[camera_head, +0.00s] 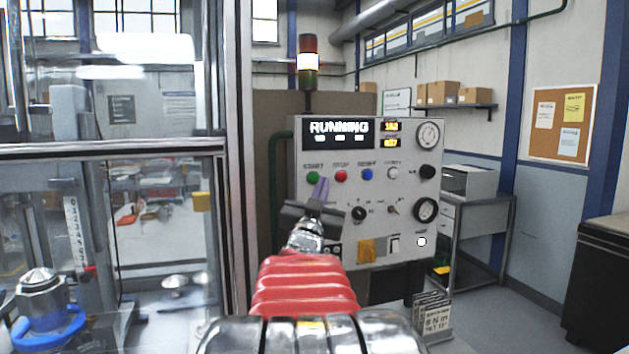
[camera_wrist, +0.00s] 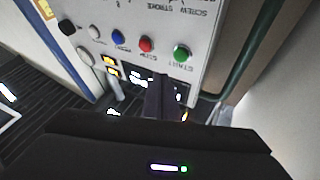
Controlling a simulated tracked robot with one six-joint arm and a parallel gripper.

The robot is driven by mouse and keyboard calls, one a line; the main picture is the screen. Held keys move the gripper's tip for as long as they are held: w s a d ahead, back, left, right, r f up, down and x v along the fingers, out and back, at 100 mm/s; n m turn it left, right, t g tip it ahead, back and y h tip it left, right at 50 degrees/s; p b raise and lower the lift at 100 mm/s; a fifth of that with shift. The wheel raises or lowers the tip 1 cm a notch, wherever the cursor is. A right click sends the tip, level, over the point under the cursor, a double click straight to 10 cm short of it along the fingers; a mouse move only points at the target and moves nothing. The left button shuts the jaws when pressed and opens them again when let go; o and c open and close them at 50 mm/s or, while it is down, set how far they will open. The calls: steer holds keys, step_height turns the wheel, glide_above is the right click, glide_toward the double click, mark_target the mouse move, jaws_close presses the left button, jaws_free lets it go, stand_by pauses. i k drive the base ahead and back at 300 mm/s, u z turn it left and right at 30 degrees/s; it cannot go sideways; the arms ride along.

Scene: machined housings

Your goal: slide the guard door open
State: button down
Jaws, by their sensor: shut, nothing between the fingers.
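The guard door (camera_head: 110,149) is a clear-paned, metal-framed door on the machine at the left of the head view. I cannot tell whether it is shut or partly open. It is not recognisable in the wrist view. My gripper (camera_head: 321,188) is shut and empty, in front of the control panel (camera_head: 310,250), just right of and below the green button (camera_head: 313,179). The fingers also show in the wrist view (camera_wrist: 162,98), where the panel appears upside down with the green button (camera_wrist: 182,53). I cannot tell whether the fingertips touch the panel. The display (camera_head: 338,131) reads RUNNING.
A red button (camera_head: 341,175) and a blue button (camera_head: 367,174) sit right of the green one. A signal tower (camera_head: 308,65) stands behind the panel. A metal post (camera_head: 236,150) separates door and panel. A grey bench (camera_head: 470,200) and a dark cabinet (camera_head: 600,290) stand right.

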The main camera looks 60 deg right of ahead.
mark_target(215, 166)
steer(key=z, duration=0.05)
steer(key=k, duration=1)
steer(key=u, duration=0.05)
